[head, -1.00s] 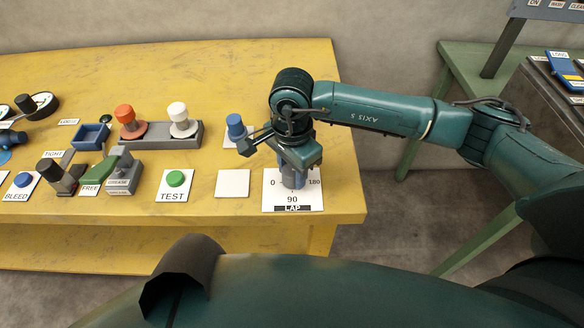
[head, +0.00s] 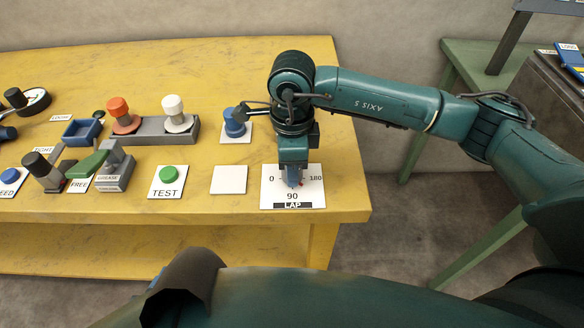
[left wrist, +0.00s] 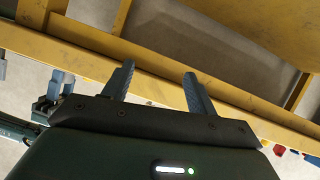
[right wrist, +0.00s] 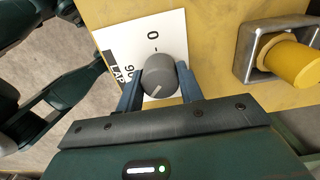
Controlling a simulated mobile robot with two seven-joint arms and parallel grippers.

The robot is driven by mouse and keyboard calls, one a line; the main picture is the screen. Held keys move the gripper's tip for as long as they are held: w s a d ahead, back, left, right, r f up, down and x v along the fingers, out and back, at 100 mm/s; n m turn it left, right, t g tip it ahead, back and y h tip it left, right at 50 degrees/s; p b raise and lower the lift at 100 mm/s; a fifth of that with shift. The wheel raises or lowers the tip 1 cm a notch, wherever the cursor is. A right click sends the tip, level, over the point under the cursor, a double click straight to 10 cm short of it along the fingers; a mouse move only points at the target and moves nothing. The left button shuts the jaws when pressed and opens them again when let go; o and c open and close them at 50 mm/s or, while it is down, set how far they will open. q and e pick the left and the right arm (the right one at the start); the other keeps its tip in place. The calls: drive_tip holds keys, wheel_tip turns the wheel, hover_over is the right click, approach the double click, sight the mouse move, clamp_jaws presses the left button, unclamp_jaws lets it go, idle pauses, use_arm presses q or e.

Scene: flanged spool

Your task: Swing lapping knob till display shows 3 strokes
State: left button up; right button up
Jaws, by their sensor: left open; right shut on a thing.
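The lapping knob (right wrist: 160,78) is a grey round knob with a white pointer line, on a white LAP plate (head: 311,197) marked 0, 90 and 180. My right gripper (head: 292,181) is shut on it, pointing down; its fingers flank the knob in the right wrist view. There the pointer line is toward the lower left, on the side of 90 away from 0. The 180 mark is hidden in that view but shows in the head view. My left gripper (left wrist: 157,86) is open and empty, near the yellow table's edge. I see no readable stroke count.
A yellow cylinder (right wrist: 293,65) sits in a metal frame beside the LAP plate.

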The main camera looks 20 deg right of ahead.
drive_tip(key=m+b, duration=0.1)
drive_tip(key=m, duration=0.2)
drive_tip(key=shift+m, duration=0.4)
drive_tip(key=m+b, duration=0.1)
drive_tip(key=m, duration=0.1)
drive_tip(key=shift+m, duration=0.3)
drive_tip(key=shift+m+b, duration=0.35)
drive_tip(key=shift+m, duration=1.25)
use_arm(q)
drive_tip(key=shift+s+a+r+t, duration=0.4)
drive_tip(key=shift+s+a+t, duration=0.15)
drive_tip(key=shift+a+t, duration=0.2)
use_arm(e)
drive_tip(key=shift+m, duration=0.3)
use_arm(q)
drive_tip(key=shift+s+f, duration=0.1)
use_arm(e)
drive_tip(key=o, duration=1)
